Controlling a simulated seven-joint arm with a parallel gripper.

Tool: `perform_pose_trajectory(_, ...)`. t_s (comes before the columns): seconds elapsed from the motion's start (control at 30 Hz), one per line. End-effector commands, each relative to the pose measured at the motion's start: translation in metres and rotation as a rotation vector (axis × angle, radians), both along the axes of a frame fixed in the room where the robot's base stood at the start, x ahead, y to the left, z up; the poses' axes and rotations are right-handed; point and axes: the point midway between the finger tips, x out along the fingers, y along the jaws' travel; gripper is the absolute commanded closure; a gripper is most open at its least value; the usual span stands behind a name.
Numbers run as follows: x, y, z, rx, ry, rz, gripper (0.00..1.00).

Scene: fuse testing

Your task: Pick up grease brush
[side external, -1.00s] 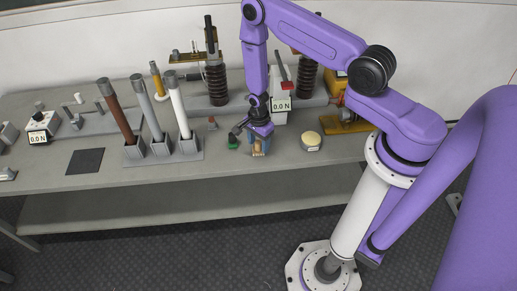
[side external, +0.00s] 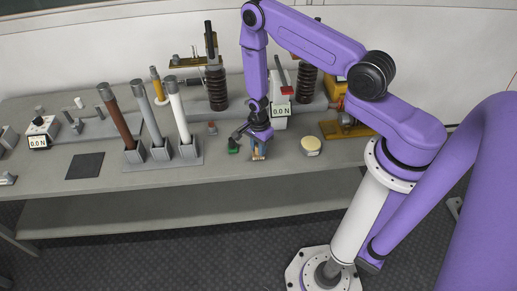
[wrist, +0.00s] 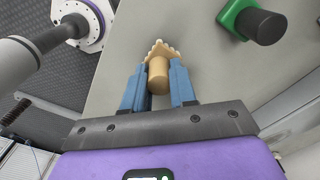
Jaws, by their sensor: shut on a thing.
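The grease brush (wrist: 159,73) shows in the wrist view as a tan, rounded handle with a pale, scalloped end beyond it. My gripper (wrist: 160,78) has its two blue fingers on either side of the handle and is shut on it. In the side view my gripper (side external: 258,152) is at the front part of the bench, pointing down, with a small bit of the tan brush (side external: 258,157) between the fingers. The brush is close to the bench top; I cannot tell whether it still touches it.
A green-based item with a dark knob (side external: 233,146) stands just left of my gripper. A round cream-topped tin (side external: 310,146) is to the right. Brown, grey and white fuse tubes (side external: 180,112) stand in holders further left. A dark square mat (side external: 85,165) lies at the left.

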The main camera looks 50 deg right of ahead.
Motion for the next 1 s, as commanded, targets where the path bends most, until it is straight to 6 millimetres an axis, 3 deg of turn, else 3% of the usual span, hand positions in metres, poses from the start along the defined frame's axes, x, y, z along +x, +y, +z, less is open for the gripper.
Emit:
perform_pose_trajectory(0.6,0.001,0.0,0.082,0.001,-0.003,0.0,1.0)
perform_pose_trajectory(1.0,0.0,0.0,0.095,0.001,0.0,0.0,1.0)
